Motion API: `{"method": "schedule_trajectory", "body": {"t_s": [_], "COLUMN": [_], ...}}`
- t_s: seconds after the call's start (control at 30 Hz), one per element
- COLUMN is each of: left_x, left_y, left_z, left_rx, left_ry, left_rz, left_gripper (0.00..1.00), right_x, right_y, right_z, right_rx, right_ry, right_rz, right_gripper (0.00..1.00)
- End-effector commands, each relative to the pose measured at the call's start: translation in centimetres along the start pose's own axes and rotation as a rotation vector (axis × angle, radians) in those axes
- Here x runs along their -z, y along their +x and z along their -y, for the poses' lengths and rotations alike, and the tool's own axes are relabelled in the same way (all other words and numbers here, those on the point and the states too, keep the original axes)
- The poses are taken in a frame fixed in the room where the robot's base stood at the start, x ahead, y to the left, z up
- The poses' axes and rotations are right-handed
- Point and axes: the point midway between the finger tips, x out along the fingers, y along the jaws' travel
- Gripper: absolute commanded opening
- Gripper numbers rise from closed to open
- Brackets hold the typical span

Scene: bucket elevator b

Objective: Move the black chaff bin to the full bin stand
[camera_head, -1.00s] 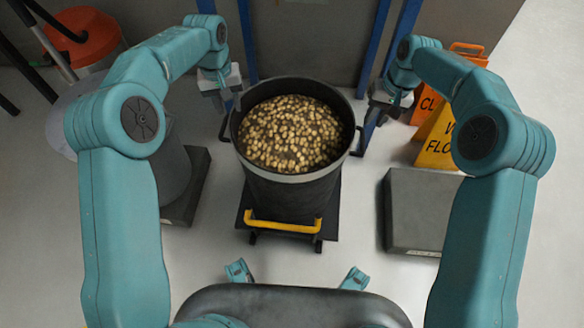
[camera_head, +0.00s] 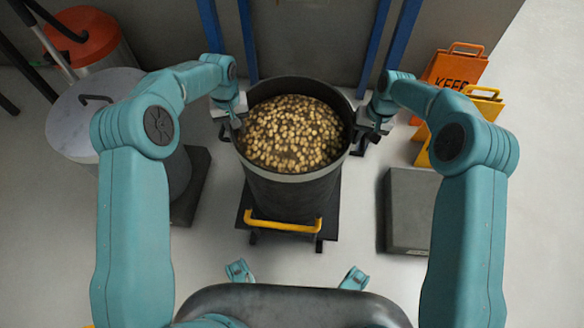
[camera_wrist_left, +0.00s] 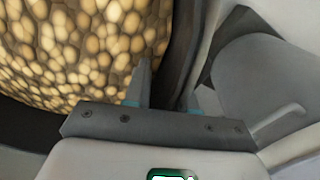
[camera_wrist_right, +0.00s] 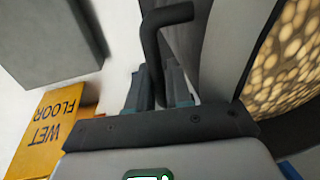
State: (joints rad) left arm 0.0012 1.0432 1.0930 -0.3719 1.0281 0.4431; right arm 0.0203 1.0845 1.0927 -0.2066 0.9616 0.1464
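The black chaff bin (camera_head: 290,185), heaped with tan pellets, stands upright on a low dark base (camera_head: 330,210) with a yellow bar in front. My left gripper (camera_head: 230,125) is at the bin's left side. In the left wrist view its fingers (camera_wrist_left: 168,90) are apart, one over the pellets and one outside the dark rim. My right gripper (camera_head: 364,130) is at the bin's right side. In the right wrist view its fingers (camera_wrist_right: 155,88) are apart, with the bin's black side handle (camera_wrist_right: 152,45) between them. I cannot tell which thing is the full bin stand.
A low grey block (camera_head: 405,208) lies on the floor at right. Wet-floor signs (camera_head: 455,75) stand behind it. A lidded grey bin (camera_head: 85,110) and a red-topped bucket (camera_head: 92,35) are at left. Blue posts (camera_head: 375,40) rise behind the chaff bin.

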Motion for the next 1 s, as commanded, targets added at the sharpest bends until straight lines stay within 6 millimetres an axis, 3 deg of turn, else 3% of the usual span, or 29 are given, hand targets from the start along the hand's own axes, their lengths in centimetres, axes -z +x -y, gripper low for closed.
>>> {"method": "schedule_trajectory", "body": {"t_s": [0.03, 0.07, 1.0], "left_x": [0.00, 0.01, 0.04], "left_y": [-0.02, -0.03, -0.10], "left_z": [0.00, 0.00, -0.05], "left_rx": [0.000, 0.000, -0.001], "left_ry": [0.000, 0.000, -0.002], "left_rz": [0.000, 0.000, -0.002], "left_gripper": [0.07, 0.00, 0.00], "right_x": [0.00, 0.00, 0.00], "right_y": [-0.01, -0.02, -0.07], "right_z": [0.00, 0.00, 0.05], "right_rx": [0.000, 0.000, 0.000], "right_ry": [0.000, 0.000, 0.000], "right_rz": [0.000, 0.000, 0.000], "right_gripper": [0.00, 0.00, 0.00]}}
